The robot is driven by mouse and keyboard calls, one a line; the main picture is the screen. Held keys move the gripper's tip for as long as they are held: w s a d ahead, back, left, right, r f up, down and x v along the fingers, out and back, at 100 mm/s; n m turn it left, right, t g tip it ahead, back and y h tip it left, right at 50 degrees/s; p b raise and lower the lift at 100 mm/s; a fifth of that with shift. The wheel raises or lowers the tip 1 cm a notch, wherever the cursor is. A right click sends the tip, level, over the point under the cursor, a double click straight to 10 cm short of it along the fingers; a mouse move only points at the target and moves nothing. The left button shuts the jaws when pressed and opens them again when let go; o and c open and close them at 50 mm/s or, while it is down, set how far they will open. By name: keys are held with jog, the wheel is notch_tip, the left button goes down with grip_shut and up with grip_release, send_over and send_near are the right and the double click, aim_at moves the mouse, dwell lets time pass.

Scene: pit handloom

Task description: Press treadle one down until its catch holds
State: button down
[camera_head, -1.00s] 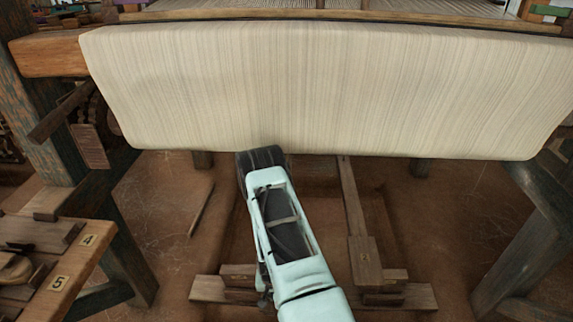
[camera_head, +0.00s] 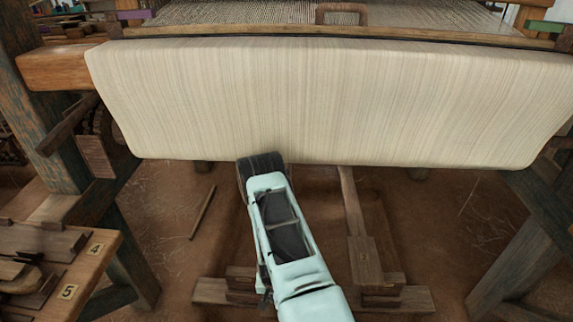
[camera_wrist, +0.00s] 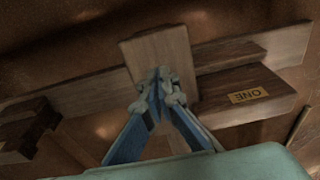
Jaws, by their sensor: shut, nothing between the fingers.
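In the wrist view my gripper (camera_wrist: 162,88) is shut and empty, its two blue fingers meeting at the tips. The tips are over the wide wooden end of a treadle (camera_wrist: 160,52); I cannot tell whether they touch it. Beside it is a wooden block (camera_wrist: 212,92) with a brass label reading ONE (camera_wrist: 248,95), upside down in this view. Whether a catch holds the treadle cannot be seen. In the head view my arm hides the gripper and this treadle.
A second treadle (camera_head: 364,262) lies to the right, with blocks on a cross beam (camera_head: 410,299). The cloth roll (camera_head: 320,105) spans above my arm. A bench with labels 4 and 5 (camera_head: 92,262) stands at left, near a dark loom post (camera_head: 55,125).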

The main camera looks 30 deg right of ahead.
notch_tip(320, 180, up, 12)
jog(key=p, duration=0.7)
jog(key=shift+w, duration=0.1)
